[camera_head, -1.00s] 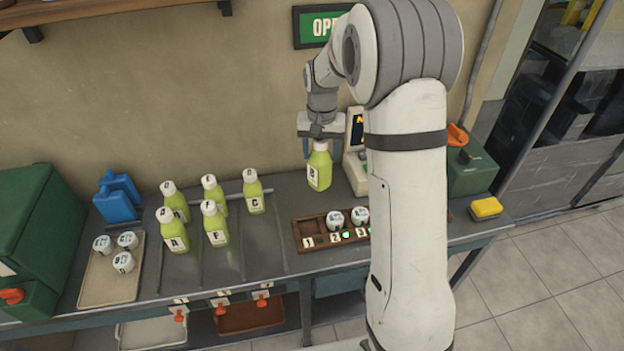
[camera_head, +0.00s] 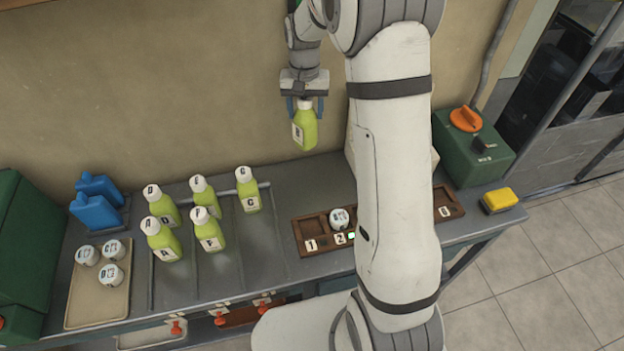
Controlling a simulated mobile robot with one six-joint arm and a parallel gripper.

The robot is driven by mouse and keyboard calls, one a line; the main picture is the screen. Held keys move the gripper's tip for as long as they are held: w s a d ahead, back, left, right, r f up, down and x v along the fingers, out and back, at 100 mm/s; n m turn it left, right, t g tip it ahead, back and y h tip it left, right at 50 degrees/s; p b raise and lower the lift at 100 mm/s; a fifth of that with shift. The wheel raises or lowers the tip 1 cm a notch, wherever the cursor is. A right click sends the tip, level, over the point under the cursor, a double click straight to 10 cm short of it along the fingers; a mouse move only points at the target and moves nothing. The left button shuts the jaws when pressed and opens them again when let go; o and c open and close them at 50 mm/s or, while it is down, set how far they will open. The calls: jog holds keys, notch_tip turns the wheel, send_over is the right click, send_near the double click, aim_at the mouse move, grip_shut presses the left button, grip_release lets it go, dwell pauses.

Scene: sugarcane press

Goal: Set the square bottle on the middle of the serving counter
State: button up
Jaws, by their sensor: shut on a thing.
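My gripper (camera_head: 305,108) is shut on a yellow-green bottle (camera_head: 305,130) with a white cap and a pale label. The bottle hangs upright in the air in front of the wall, above the back of the grey counter (camera_head: 290,245). Its body looks squarish; the letter on its label is too small to read surely. Several similar bottles, such as the one labelled C (camera_head: 248,192), stand in a group on the counter to the left and below. I cannot tell whether this grey counter is the serving counter.
A brown wooden rack (camera_head: 312,229) with numbered slots and a white-capped item lies right of the bottles, partly hidden by my arm. A tray (camera_head: 92,305) with white round items, blue jugs (camera_head: 97,202), a green box (camera_head: 465,150) and a yellow sponge (camera_head: 498,200) sit around.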

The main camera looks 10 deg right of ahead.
jog(key=shift+d, duration=0.25)
jog(key=shift+s+f, duration=0.1)
jog(key=shift+f, duration=0.05)
jog(key=s+a+f+n+b, duration=0.2)
jog(key=s+f+n+b, duration=0.15)
jog(key=s+n, duration=0.65)
notch_tip(320, 180, down, 9)
jog(key=w+n, duration=0.2)
jog(key=shift+w+a, duration=0.15)
jog(key=shift+w, duration=0.1)
jog(key=shift+f, duration=0.1)
jog(key=o, duration=1.5)
jog(key=shift+o, duration=0.2)
